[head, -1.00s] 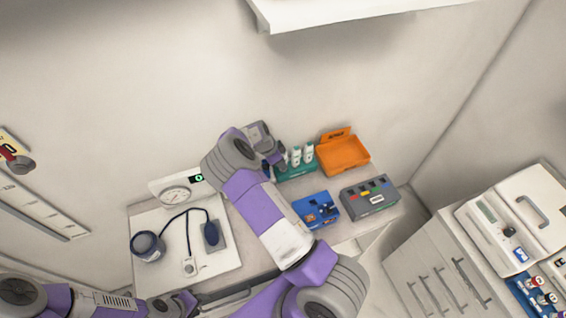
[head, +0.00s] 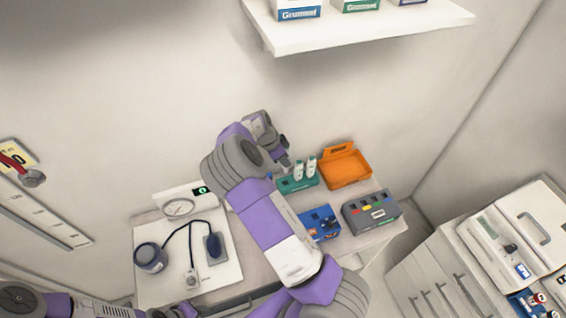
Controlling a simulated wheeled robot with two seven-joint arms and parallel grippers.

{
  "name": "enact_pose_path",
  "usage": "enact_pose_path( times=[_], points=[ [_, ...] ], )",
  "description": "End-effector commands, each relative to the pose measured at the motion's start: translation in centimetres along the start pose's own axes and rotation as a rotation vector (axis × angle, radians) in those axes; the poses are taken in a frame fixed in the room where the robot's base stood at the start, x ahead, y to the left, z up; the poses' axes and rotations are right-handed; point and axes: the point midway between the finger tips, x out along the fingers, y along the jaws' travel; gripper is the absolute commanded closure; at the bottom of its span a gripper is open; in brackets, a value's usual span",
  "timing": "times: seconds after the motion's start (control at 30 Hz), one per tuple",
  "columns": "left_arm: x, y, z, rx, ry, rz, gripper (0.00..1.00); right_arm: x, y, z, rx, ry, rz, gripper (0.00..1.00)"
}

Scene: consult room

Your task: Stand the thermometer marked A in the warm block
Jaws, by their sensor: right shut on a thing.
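A green rack (head: 300,184) stands at the back of the counter with two white thermometers (head: 299,171) upright in it; their letters are too small to read. My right gripper (head: 284,160) is above the rack's left part, pointing down. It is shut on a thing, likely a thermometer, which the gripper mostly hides. A grey block (head: 384,213) with coloured squares and a white label is at the right front; its label is unreadable, so I cannot confirm it as the warm block. My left gripper (head: 178,312) is at the bottom edge, partly cut off.
An orange tray (head: 347,177) stands right of the rack. A blue box (head: 322,222) is in front, partly behind my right arm. A blood pressure set lies on a white tray (head: 220,272) at left. A wall shelf (head: 370,30) overhangs above. Drawers are at right.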

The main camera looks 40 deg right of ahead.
Motion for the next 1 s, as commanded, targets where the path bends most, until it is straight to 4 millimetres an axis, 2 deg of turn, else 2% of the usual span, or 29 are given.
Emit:
enact_pose_path(
  times=[0.7, 1.0],
  points=[
    [0.0, 0.0, 0.0, 0.0, 0.0, 0.0, 0.57, -3.4, 0.0, -1.4, 0.001, 0.0, -0.003, 1.0],
    [0.0, 0.0, 0.0, 0.0, 0.0, 0.0, 0.57, -4.0, 0.0, -1.7, 0.001, 0.0, -0.001, 1.0]
  ],
)
